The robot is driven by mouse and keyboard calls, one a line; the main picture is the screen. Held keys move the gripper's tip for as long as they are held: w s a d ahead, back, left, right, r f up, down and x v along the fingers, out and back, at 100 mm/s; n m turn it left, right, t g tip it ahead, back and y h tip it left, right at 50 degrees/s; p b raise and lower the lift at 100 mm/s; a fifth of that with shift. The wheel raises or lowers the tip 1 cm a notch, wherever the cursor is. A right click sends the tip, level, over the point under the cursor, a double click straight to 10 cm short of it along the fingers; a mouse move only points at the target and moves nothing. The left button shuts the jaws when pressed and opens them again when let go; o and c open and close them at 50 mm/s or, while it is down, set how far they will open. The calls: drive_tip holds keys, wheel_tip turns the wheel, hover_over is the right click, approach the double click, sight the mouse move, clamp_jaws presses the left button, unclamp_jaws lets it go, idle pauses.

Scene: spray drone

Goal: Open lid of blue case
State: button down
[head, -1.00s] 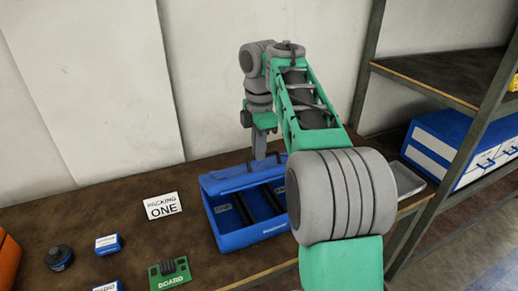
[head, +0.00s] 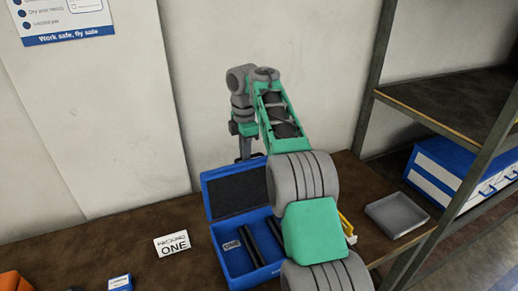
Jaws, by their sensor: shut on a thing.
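The blue case (head: 212,238) stands on the brown bench, partly hidden by my arm. Its lid (head: 212,193) is raised at the back and shows its dark inner lining. Black strips and a small label show inside the case. My gripper (head: 244,153) is at the lid's top edge, pointing down, and is shut on the lid. Its fingertips are partly hidden behind the lid and my arm, so I cannot see exactly which part they hold.
A "PACKING ONE" sign (head: 172,243) stands left of the case. A grey tray (head: 397,214) lies right. Metal shelving (head: 450,95) bounds the right side; the wall is close behind.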

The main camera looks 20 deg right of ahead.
drive_tip(key=w+f+p, duration=0.2)
drive_tip(key=w+p, duration=0.5)
drive_tip(key=shift+a+f, duration=0.25)
drive_tip(key=shift+a, duration=0.05)
drive_tip(key=shift+w, duration=0.1)
drive_tip(key=shift+f, duration=0.1)
drive_tip(key=c, duration=1.8)
unclamp_jaws()
drive_tip(key=shift+w+f, duration=0.1)
drive_tip(key=shift+w, duration=0.05)
drive_tip(key=shift+o, duration=0.8)
drive_tip(key=shift+w+f, duration=0.2)
drive_tip(key=shift+w, duration=0.05)
drive_tip(key=shift+o, duration=0.7)
